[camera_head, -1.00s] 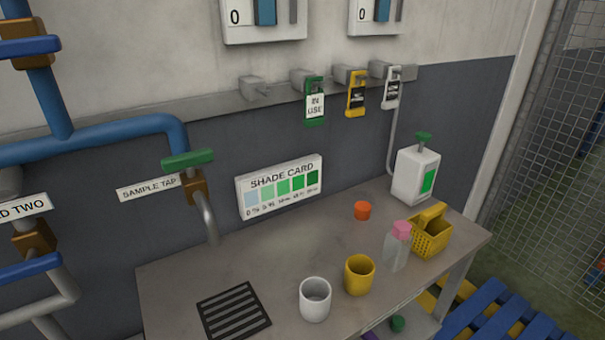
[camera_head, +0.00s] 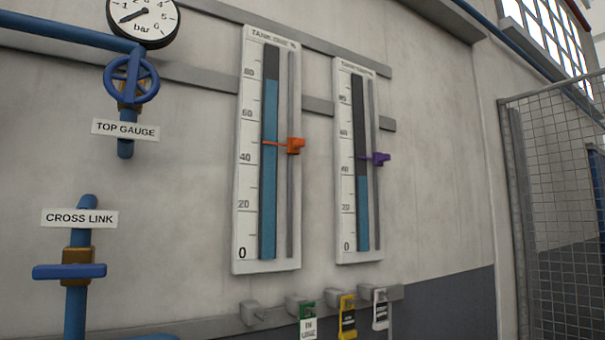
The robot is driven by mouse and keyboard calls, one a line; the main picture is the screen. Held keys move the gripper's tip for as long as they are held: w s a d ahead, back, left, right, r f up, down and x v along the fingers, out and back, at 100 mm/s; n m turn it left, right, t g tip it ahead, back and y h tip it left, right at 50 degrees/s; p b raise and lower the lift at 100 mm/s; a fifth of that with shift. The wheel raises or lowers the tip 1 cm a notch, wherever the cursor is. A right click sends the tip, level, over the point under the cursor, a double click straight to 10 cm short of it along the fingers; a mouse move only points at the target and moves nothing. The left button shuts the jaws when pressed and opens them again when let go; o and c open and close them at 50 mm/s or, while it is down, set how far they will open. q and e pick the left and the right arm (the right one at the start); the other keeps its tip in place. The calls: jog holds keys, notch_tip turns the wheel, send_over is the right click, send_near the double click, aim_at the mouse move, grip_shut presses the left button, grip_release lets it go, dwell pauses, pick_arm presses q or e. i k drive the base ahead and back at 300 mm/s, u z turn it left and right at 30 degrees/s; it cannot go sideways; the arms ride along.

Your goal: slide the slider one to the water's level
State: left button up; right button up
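The tank one gauge (camera_head: 246,200) is a tall white board on the wall with a scale from 0 to 80. Its blue water column (camera_head: 270,170) reaches up to about 78. The orange slider (camera_head: 295,146) sits on the grey rail at the board's right side, and its pointer is at about 47, well below the water's top. The neighbouring tank two gauge (camera_head: 346,200) has water (camera_head: 362,215) up to about 32 and a purple slider (camera_head: 380,159) at about 40. Neither of my grippers is in view.
A round bar dial (camera_head: 143,20) and a blue valve wheel (camera_head: 131,80) are left of the gauges. A cross link valve (camera_head: 70,271) stands lower left. Tags hang on hooks below, including a green one (camera_head: 307,320). A mesh fence (camera_head: 565,200) is at right.

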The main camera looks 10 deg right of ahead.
aim_at(293, 145)
jog(key=k, duration=0.2)
jog(key=z, duration=1.5)
jog(key=i, duration=1)
jog(key=u, duration=1.1)
